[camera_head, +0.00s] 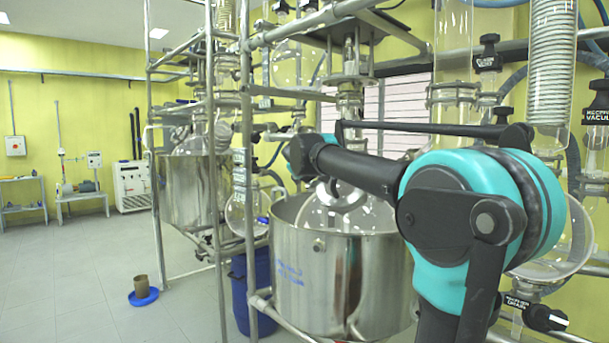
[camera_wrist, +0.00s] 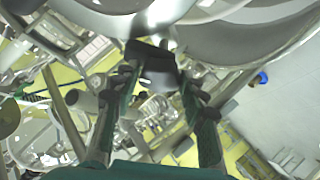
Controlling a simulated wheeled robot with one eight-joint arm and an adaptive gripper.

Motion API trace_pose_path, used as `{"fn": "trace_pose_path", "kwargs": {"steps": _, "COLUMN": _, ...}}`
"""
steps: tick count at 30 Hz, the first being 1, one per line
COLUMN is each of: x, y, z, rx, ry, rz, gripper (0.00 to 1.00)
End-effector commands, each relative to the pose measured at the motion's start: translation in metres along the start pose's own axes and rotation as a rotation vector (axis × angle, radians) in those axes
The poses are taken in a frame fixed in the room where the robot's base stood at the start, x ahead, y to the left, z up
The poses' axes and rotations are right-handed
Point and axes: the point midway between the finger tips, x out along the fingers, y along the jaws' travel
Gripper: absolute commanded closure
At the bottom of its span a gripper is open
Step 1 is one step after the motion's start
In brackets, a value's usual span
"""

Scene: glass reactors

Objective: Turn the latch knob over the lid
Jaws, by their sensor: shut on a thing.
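In the wrist view, my gripper (camera_wrist: 157,78) has its two dark fingers closed on a dark, block-shaped knob (camera_wrist: 150,52), which I take to be the latch knob. The fingers cover its sides, so its turn angle is hard to read. A pale, shiny metal part lies just beyond the knob. A large curved grey surface (camera_wrist: 245,42) fills the upper right; I cannot tell whether it is the lid. In the head view, my arm reaches left over the steel vessel (camera_head: 335,275), and the gripper and knob are not clearly visible.
A metal pipe frame (camera_head: 247,170) stands just left of the vessel, with another steel vessel (camera_head: 190,190) behind it. Glass columns (camera_head: 452,50) and black valves (camera_head: 488,55) crowd the right. A blue barrel (camera_head: 250,290) stands below. Open floor (camera_head: 80,270) lies at left.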

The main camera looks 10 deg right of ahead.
Motion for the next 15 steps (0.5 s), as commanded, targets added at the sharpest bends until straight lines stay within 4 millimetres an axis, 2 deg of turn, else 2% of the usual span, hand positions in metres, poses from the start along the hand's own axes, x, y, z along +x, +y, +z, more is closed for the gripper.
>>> {"fn": "trace_pose_path", "kwargs": {"steps": 15, "x": 0.0006, "y": -0.0064, "z": -0.0006, "rx": 0.412, "ry": -0.003, "rz": 0.214, "gripper": 0.87}}
